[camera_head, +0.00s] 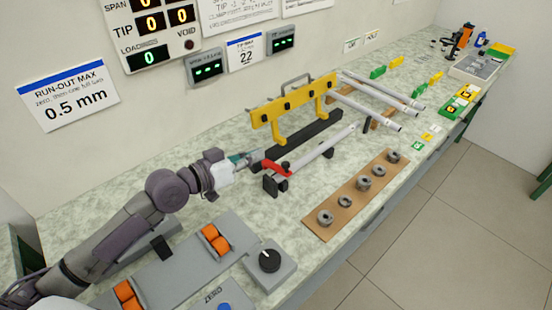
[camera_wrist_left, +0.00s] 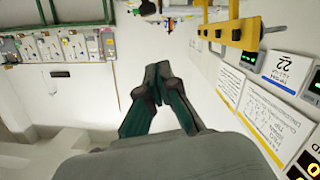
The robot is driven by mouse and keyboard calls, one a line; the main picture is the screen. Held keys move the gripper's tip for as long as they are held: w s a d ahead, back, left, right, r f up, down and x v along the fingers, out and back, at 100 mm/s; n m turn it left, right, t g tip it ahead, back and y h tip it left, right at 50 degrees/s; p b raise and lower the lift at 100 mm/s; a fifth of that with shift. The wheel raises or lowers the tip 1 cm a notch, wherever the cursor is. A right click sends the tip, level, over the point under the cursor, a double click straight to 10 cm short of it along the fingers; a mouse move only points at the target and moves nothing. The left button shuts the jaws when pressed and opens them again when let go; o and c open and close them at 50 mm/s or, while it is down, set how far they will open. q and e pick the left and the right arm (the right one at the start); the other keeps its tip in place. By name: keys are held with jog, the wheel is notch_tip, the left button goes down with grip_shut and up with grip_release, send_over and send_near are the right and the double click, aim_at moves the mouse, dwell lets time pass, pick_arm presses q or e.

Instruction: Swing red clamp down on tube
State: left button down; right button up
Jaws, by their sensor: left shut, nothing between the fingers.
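A red clamp (camera_head: 276,167) sits on a dark block at the near-left end of a grey tube (camera_head: 322,149). The tube lies on low dark supports in front of the yellow frame. The clamp's red arm reaches left, away from the tube, toward my gripper. My left gripper (camera_head: 254,157) is shut and empty, just left of the clamp's red end. I cannot tell whether they touch. In the left wrist view its fingers (camera_wrist_left: 157,74) are together, and I cannot make out the clamp or tube there. My right gripper is not in view.
A yellow frame (camera_head: 290,101) stands behind the tube, with more tubes (camera_head: 368,105) to its right. A brown board (camera_head: 333,217) with several metal rings lies in front. A grey fixture with orange rollers (camera_head: 215,239) and a black knob box (camera_head: 269,261) stand near the front left.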

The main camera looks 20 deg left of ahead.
pick_arm(q)
jog(key=w+d+f, duration=0.4)
jog(key=f, duration=0.1)
jog(key=shift+d+p, duration=0.2)
jog(key=shift+p, duration=0.25)
jog(key=shift+w, duration=0.15)
jog(key=shift+s+d+f+m+y, duration=0.15)
jog(key=shift+s+d+f+m, duration=0.3)
jog(key=shift+f, duration=0.2)
jog(key=shift+s+d+f+m+y, duration=0.15)
jog(key=shift+s+d+f+m, duration=0.15)
jog(key=shift+d+f+m, duration=0.3)
